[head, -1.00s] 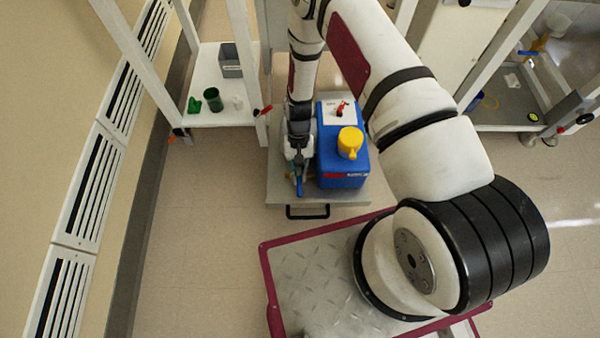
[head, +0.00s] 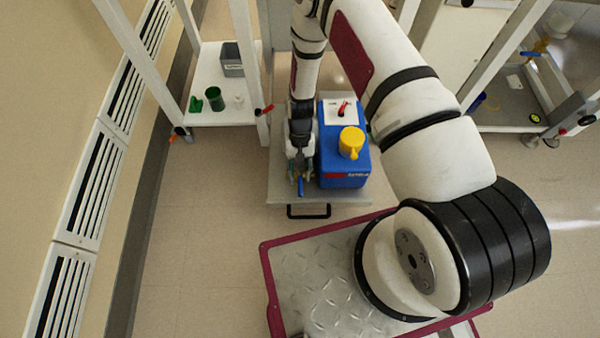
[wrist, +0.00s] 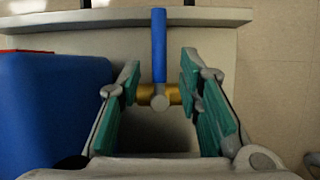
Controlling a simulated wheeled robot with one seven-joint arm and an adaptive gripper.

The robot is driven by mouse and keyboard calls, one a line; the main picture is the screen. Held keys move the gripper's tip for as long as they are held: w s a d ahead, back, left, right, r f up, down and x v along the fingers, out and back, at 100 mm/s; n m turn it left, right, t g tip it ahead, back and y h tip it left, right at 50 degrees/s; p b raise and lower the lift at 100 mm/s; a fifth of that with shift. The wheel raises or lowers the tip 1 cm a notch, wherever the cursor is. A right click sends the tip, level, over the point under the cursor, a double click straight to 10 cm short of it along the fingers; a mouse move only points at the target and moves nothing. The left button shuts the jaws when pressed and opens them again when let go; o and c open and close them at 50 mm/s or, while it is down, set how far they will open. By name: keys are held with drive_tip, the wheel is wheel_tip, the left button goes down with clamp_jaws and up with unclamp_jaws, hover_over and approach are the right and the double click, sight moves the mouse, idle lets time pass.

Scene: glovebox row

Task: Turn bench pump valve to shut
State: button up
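The bench pump (head: 343,165) is a blue box with a yellow cap on top, standing on a grey cart. The valve has a blue lever handle (wrist: 159,45) and a brass body (wrist: 146,94); the lever lines up away from me, at right angles to the brass pieces. The lever also shows in the head view (head: 300,186), to the left of the pump. My gripper (wrist: 158,85) is open, with its green-padded fingers on either side of the valve and a gap to the lever on both sides. In the head view my gripper (head: 300,170) points down there.
The grey cart (head: 350,200) has a black handle (head: 308,212) at its front edge. A white shelf at left holds a green cup (head: 215,98) and a grey box (head: 232,60). Another red-handled valve (head: 264,110) is on the frame left of the cart.

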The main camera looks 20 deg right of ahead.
drive_tip(key=v, duration=1.1)
drive_tip(key=shift+r, duration=0.35)
drive_tip(key=shift+w, duration=0.15)
